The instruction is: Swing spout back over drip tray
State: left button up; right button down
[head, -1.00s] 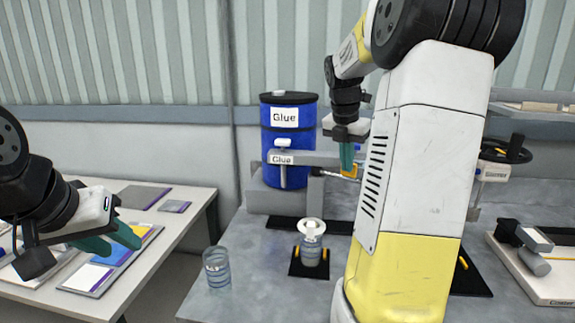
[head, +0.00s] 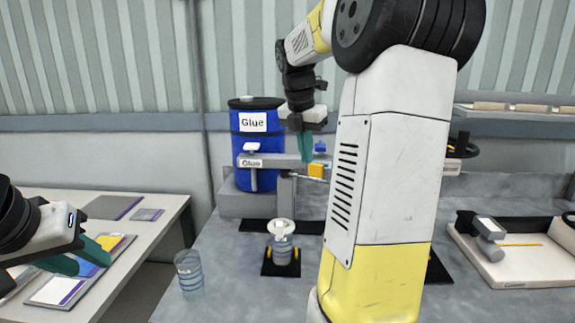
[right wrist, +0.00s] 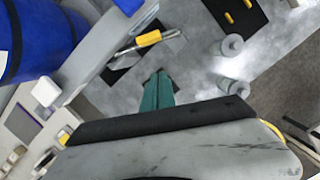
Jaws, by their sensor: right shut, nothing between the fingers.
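The grey spout arm (head: 275,161), marked "Glue", runs level in front of the blue glue drum (head: 256,143). My right gripper (head: 304,158) is shut and empty; its teal fingertips overlap the bar in the head view. I cannot tell whether they touch it. A yellow block (head: 317,171) shows just right of the fingers. In the right wrist view the fingers (right wrist: 158,88) point at the bench beside the grey bar (right wrist: 95,55). A dark strip (head: 300,226) lies below the spout; I cannot tell if it is the drip tray. My left gripper (head: 90,258) is open over the left table.
A jar with a white funnel-like top (head: 281,240) stands on a black pad (head: 281,269) with yellow pieces. A clear ribbed glass (head: 189,272) stands near the bench's left edge. A white tray (head: 520,262) lies at the right. My right arm hides the bench's middle.

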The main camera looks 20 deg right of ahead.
jog(key=v, duration=0.5)
jog(key=shift+s+r, duration=0.1)
jog(key=shift+a, duration=0.1)
jog(key=s+a+f+m+t+y, duration=0.2)
jog(key=s+a+f+m, duration=0.3)
jog(key=s+a+m, duration=0.3)
jog(key=s+a+f+m+t+y, duration=0.2)
jog(key=s+a+f+m, duration=0.3)
jog(key=s+a+m, duration=0.4)
jog(key=s+m, duration=0.1)
jog(key=m, duration=0.6)
jog(key=shift+s+t, duration=0.3)
